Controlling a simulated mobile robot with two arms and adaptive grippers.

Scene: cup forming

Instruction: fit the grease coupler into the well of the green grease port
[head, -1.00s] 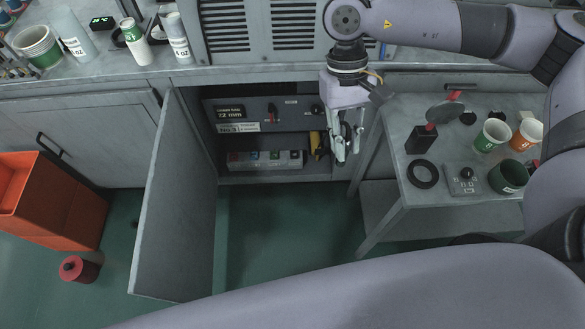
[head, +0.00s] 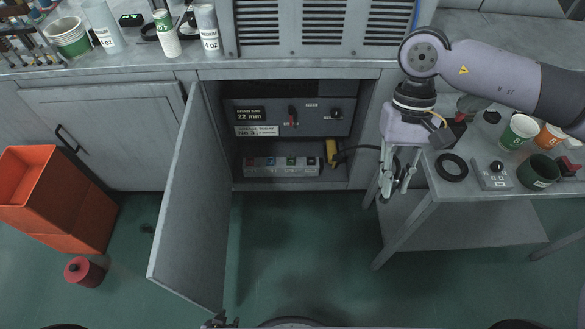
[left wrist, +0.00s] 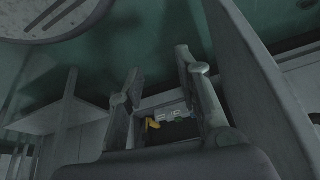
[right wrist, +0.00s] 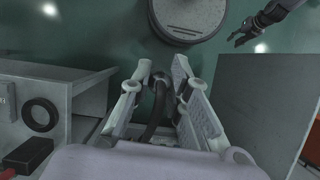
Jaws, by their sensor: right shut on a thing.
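The row of grease ports (head: 260,167) lies low inside the open cabinet, with coloured tops. The green grease port (head: 291,161) is among them, and a small green spot (left wrist: 180,121) shows in the left wrist view. My right gripper (head: 395,190) hangs right of the cabinet opening, apart from the ports. It is shut on the dark grease coupler at the end of a black hose (head: 364,148). My left gripper (left wrist: 158,80) is open and empty, low in front of the cabinet.
The cabinet door (head: 188,210) stands open on the left. A yellow fitting (head: 331,152) sits beside the port row at the hose's other end. The cart (head: 470,215) with a black ring, cups and a control box stands right. Orange bins (head: 50,190) and a red canister (head: 84,271) are left.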

